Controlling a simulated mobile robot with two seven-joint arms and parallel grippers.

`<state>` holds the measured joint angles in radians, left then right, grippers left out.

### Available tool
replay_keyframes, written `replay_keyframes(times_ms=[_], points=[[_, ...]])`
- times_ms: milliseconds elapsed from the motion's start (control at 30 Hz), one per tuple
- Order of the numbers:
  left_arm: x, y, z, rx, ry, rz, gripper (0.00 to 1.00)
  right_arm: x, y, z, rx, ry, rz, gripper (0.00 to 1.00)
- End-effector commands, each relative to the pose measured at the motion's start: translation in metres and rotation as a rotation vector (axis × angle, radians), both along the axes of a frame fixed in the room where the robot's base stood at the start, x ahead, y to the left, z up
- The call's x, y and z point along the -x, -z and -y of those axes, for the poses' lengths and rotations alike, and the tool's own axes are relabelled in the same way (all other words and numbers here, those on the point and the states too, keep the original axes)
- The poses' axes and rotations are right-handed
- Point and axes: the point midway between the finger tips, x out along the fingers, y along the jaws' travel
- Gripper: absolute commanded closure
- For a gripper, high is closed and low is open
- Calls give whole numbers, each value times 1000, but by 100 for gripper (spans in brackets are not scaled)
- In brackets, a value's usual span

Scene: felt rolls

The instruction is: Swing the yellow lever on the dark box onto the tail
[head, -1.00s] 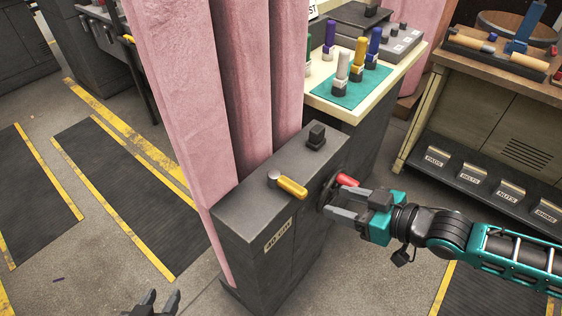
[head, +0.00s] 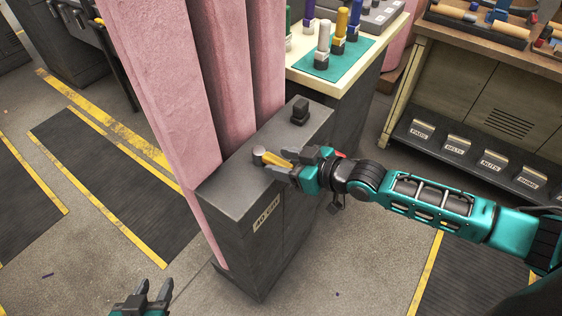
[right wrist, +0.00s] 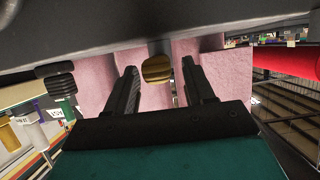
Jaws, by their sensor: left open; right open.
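The dark box (head: 229,190) stands at the foot of the tall pink felt (head: 168,100). On its top, the yellow lever (head: 274,161) runs from a grey round pivot (head: 259,153) toward the box's right edge. My right gripper (head: 283,163) is open at the lever's free end. In the right wrist view the lever's end (right wrist: 157,69) shows between the two spread fingers, with pink felt behind. My left gripper (head: 153,293) is open and empty at the bottom edge of the head view, well away from the box. I cannot tell which part is the tail.
A black knob (head: 300,110) stands on the box top behind the lever. A red handle (head: 340,154) is partly hidden behind my right gripper; red also fills the wrist view's right side. Floor at left is clear.

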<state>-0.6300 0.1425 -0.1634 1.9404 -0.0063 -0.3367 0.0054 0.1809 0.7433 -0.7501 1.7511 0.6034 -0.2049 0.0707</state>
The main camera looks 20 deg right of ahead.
Motion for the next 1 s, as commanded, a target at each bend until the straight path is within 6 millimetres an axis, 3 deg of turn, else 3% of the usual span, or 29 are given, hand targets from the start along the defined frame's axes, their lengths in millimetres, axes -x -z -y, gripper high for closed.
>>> replay_keyframes(times_ms=[400,1000], points=[[-5,-2,0,0,1,11,57,-7,4,-6,0,-1,0,47],[-2,0,0,0,0,5,57,-7,3,-6,1,0,1,100]])
